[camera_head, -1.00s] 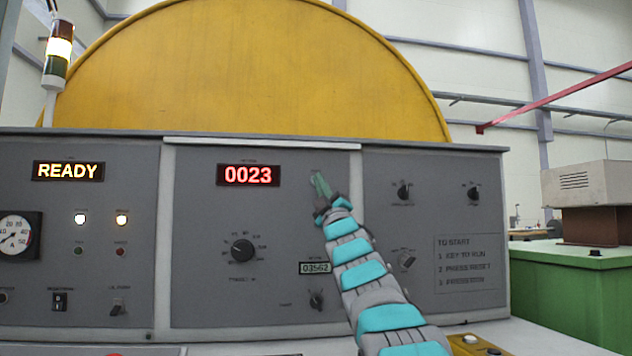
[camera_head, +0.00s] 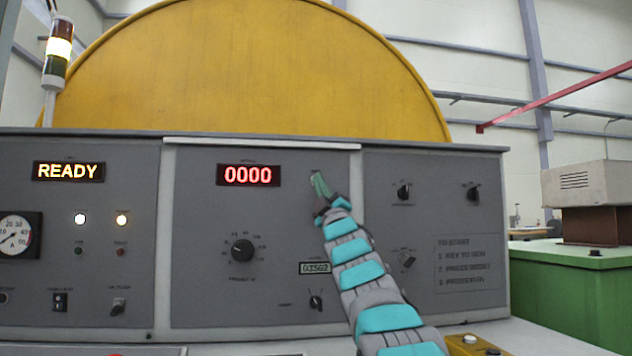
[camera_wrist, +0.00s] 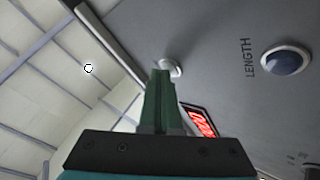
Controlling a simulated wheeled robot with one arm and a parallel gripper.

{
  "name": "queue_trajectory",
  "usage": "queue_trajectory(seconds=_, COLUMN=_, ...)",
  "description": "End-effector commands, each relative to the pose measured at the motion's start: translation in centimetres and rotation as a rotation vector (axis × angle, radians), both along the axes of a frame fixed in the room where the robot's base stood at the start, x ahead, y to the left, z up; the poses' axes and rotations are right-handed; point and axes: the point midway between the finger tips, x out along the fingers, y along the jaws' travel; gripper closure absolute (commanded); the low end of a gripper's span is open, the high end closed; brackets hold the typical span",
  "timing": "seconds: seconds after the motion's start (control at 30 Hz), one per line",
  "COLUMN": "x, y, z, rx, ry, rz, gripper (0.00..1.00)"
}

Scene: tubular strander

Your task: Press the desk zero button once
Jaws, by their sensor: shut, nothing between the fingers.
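My gripper (camera_head: 318,182) is shut and empty, its green fingertips up against the upper right of the grey middle desk panel (camera_head: 205,210). In the wrist view the fingertips (camera_wrist: 160,76) meet or nearly meet a small round button with a pale rim (camera_wrist: 174,69). The fingers hide part of it, and I cannot tell whether they still press it. In the head view the button is hidden behind the fingers. The red counter display (camera_head: 248,175), left of the gripper, reads 0000. It also shows partly in the wrist view (camera_wrist: 199,121).
A blue round part in a pale ring (camera_wrist: 287,61) sits by the word LENGTH in the wrist view. A black rotary knob (camera_head: 242,250) and a small counter (camera_head: 315,268) are lower on the panel. The left display (camera_head: 68,171) reads READY. A yellow drum (camera_head: 240,70) stands behind.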

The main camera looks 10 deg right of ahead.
Motion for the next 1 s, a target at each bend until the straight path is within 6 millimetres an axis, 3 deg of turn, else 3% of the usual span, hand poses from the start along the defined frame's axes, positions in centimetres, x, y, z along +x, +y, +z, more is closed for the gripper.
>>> queue_trajectory(seconds=1.0, x=-2.1, y=0.0, z=-0.1, rx=0.000, ry=-0.001, rz=-0.001, gripper=1.00)
